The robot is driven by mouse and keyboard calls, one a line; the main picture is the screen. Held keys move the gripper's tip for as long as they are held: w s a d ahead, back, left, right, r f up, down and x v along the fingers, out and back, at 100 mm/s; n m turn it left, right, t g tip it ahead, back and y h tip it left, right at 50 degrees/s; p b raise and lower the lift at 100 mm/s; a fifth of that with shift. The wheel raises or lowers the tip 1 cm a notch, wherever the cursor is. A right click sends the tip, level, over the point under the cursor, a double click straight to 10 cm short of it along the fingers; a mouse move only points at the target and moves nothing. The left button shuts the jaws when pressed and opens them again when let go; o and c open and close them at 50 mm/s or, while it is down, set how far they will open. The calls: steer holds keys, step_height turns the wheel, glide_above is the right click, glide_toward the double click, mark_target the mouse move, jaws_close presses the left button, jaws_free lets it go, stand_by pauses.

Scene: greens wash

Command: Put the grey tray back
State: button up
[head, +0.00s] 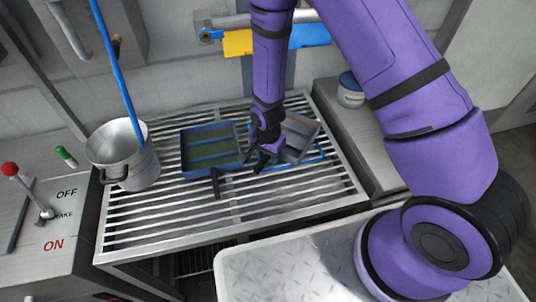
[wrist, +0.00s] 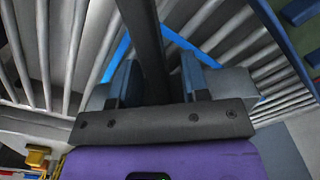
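The grey tray (head: 299,139) is at the right of the slatted rack in the head view, turned at an angle and partly hidden by my arm. A blue outline (head: 316,158) shows on the rack around and below it. My gripper (head: 263,160) is at the tray's near left side. In the wrist view my gripper (wrist: 160,85) has its two fingers close on either side of a dark bar (wrist: 143,30), which looks like the tray's handle. The fingers look shut on it. Whether the tray touches the slats is unclear.
A blue tray (head: 211,141) with a dark handle lies on the slatted rack (head: 180,220), left of my gripper. A metal pot (head: 125,160) stands at the left. A lidded jar (head: 350,92) stands on the right counter. The front slats are clear.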

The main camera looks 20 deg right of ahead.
steer(key=s+d+r+n+t, duration=0.1)
steer(key=s+d+r, duration=0.15)
steer(key=r, duration=0.95)
steer(key=s+d+r+n+t, duration=0.15)
steer(key=d+r, duration=0.25)
steer(key=r, duration=0.8)
steer(key=s+d+r+n, duration=0.1)
steer(key=d+r+n, duration=0.15)
steer(key=r, duration=1.05)
steer(key=s+d+r+n+t, duration=0.1)
steer(key=s+d+r+n, duration=0.1)
steer(key=s+r, duration=0.3)
steer(key=s+d+r+n+t, duration=0.1)
steer(key=s+d+r, duration=0.4)
steer(key=s, duration=0.6)
steer(key=shift+s+r+n+t, duration=0.35)
steer(key=shift+r+n, duration=0.15)
steer(key=shift+r, duration=0.3)
